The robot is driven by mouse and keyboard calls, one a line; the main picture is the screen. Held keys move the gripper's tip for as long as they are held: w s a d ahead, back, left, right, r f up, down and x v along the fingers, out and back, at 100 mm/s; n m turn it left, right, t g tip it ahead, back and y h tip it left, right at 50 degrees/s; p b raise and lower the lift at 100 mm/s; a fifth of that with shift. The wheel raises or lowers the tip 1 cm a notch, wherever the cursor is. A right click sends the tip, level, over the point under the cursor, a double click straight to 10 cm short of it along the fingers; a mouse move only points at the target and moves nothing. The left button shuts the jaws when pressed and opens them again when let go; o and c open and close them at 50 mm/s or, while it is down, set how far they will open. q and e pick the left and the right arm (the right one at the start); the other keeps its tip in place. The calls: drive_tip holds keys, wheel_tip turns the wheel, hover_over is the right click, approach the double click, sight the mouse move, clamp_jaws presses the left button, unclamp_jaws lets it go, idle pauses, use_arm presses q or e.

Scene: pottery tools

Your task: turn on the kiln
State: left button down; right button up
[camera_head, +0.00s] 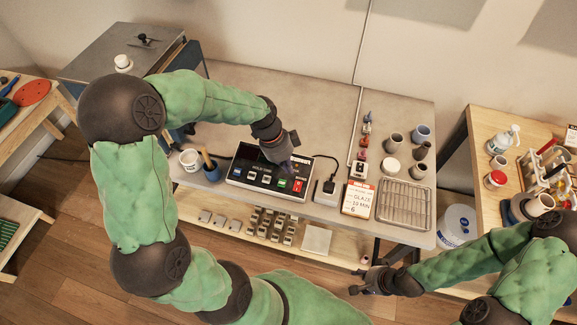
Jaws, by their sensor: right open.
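A dark control panel (240,180) with a pale frame lies on the grey table. It has a row of small buttons, among them a green button (282,183) and a red button (299,186) towards its right end. My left gripper (287,166) points down over the right half of the panel, close to the green and red buttons. I cannot tell whether it touches the panel, and its jaws are too small and dark to read. A grey box with a lid (120,48), possibly the kiln, stands at the back left. My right gripper (362,283) is open and empty, low in front of the table.
A small boxed device (325,190) with a cable, a "GLAZE" card (358,200) and a wire rack (403,205) lie right of the panel. Several cups stand behind the rack. A white cup (190,160) and a blue tool holder (210,171) stand left of the panel.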

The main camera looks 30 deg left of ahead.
use_arm(q)
drive_tip(key=b, duration=1)
drive_tip(key=shift+w+a+r, duration=0.1)
drive_tip(key=shift+w+r, duration=0.2)
drive_tip(key=b, duration=0.4)
approach(299, 190)
drive_tip(key=x, duration=0.5)
drive_tip(key=shift+w+d+f, duration=0.1)
drive_tip(key=shift+d+f, duration=0.05)
drive_tip(key=shift+d, duration=0.2)
drive_tip(key=shift+w+f, duration=0.1)
drive_tip(key=shift+f, duration=0.5)
